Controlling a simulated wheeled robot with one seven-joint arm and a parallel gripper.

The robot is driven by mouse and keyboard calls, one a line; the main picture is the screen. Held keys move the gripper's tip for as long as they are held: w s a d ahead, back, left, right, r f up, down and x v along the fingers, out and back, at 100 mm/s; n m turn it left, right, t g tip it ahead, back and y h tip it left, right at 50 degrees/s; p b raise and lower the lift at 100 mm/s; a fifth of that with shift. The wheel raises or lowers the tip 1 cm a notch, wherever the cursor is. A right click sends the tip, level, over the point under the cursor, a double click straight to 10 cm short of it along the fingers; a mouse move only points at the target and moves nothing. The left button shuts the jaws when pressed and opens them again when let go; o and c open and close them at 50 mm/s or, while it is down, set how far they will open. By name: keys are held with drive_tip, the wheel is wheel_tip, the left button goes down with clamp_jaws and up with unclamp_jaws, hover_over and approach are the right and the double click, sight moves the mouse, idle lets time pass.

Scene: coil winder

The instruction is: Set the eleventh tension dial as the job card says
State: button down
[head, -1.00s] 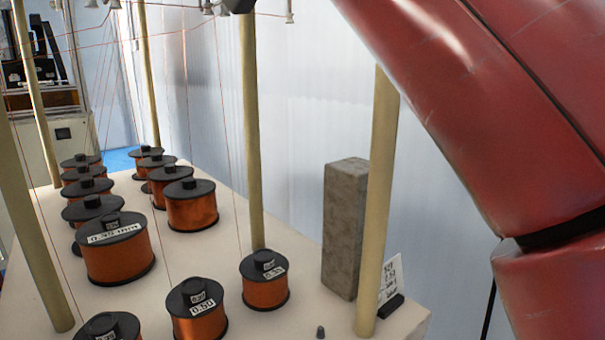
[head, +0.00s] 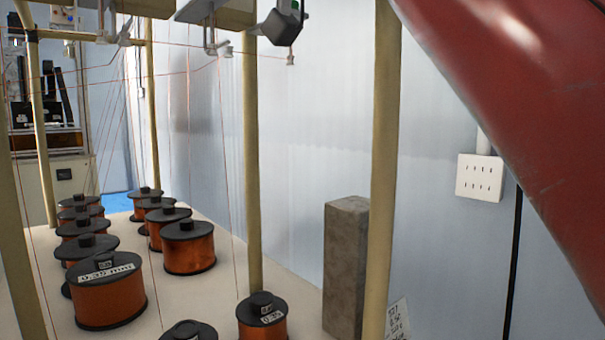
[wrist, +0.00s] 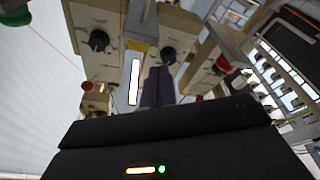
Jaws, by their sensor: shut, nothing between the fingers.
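In the wrist view, several pale tension units with black dials hang ahead of my gripper. Contact with a dial is not clear. The white job card (head: 398,319) stands at the lower right of the head view, its text mostly unreadable.
Copper wire spools (head: 108,290) stand on the pale table below. Upright posts (head: 380,170) and thin red wires cross the space. A grey block (head: 345,268) stands near the right post. A white wall box (head: 479,177) is at the right.

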drive_tip(key=w+a+p, duration=0.2)
drive_tip(key=w+a, duration=0.1)
drive_tip(key=a, duration=0.2)
drive_tip(key=shift+a+f, duration=0.3)
drive_tip(key=shift+f, duration=0.1)
idle(0.5)
drive_tip(key=shift+r+p, duration=0.2)
drive_tip(key=shift+p, duration=0.15)
idle(0.3)
